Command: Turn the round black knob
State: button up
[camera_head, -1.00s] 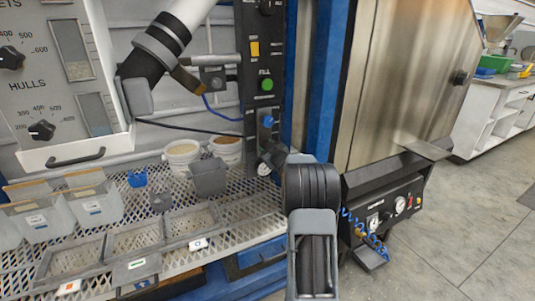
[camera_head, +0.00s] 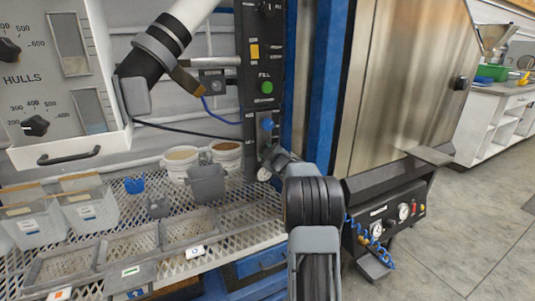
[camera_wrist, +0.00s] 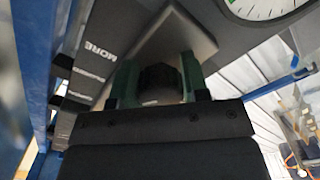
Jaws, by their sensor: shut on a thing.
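In the wrist view, the round black knob (camera_wrist: 160,84) sits between the two green-edged fingers of my gripper (camera_wrist: 160,74), which is shut on it. A grey block is right behind the knob, and the word MORE is printed on the panel to its left. The knob's face is dark and its pointer cannot be made out. In the head view, my gripper (camera_head: 274,160) is at the lower part of the dark control panel (camera_head: 263,122), below the blue knob (camera_head: 267,124). My own wrist hides the black knob there.
A round white gauge (camera_wrist: 262,6) is close beside the knob. A green FILL button (camera_head: 266,87) and yellow switch (camera_head: 255,51) are higher on the panel. White buckets (camera_head: 180,162) and bins stand on the mesh shelf (camera_head: 235,222) at left. Open floor lies at right.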

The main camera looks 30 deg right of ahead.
jog(key=o, duration=0.9)
jog(key=shift+s, duration=0.15)
jog(key=s+p, duration=0.1)
jog(key=s, duration=0.3)
jog(key=s+a, duration=0.1)
jog(key=s, duration=0.4)
jog(key=s+a+p, duration=0.1)
jog(key=s, duration=0.3)
jog(key=shift+s+p, duration=0.2)
jog(key=shift+p, duration=0.15)
jog(key=shift+r, duration=0.1)
